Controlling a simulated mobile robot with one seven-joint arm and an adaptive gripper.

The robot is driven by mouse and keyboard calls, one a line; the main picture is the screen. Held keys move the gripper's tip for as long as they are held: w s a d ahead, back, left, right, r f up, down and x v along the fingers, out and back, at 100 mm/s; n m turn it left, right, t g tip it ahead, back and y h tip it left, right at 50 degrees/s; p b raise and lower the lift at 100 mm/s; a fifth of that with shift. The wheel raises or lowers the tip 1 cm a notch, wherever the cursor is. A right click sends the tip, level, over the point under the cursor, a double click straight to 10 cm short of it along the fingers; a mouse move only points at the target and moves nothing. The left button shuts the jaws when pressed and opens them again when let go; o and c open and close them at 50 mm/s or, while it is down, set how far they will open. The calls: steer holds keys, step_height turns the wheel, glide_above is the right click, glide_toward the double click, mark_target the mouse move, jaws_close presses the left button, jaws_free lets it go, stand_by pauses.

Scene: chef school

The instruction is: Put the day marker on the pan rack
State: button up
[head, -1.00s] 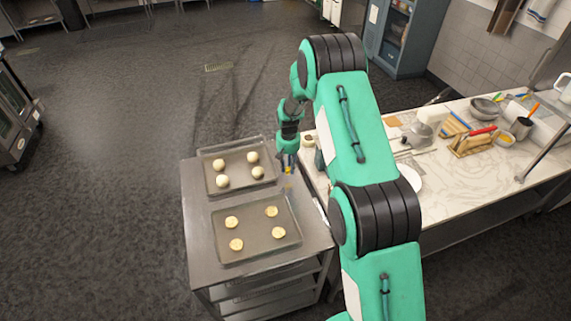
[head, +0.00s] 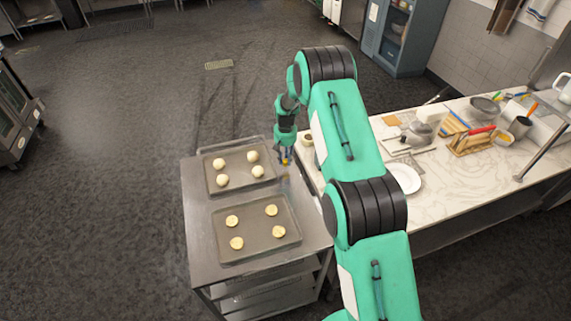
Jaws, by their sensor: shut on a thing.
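My gripper (head: 285,155) is at the far right of the pan rack, pointing down, near the rack's right edge. It is shut on the day marker, a small item of which only a yellow-orange bit (head: 285,161) shows at the fingertips. The marker's full shape is too small to make out. The pan rack (head: 198,225) is a grey metal unit with shelves below its top. I cannot tell whether the marker touches the rack top.
Two trays lie on the rack top, the far one (head: 211,183) with pale dough balls, the near one (head: 258,251) with flatter pieces. A marble counter (head: 450,185) with a white plate (head: 404,178) and several utensils stands close on the right.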

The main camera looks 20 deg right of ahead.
mark_target(285, 161)
steer(key=shift+f+p, duration=0.4)
steer(key=shift+f, duration=1.2)
steer(key=shift+f, duration=0.15)
steer(key=o, duration=0.9)
steer(key=shift+o, duration=0.2)
step_height(285, 161, up, 12)
steer(key=b, duration=0.2)
steer(key=shift+r, duration=0.25)
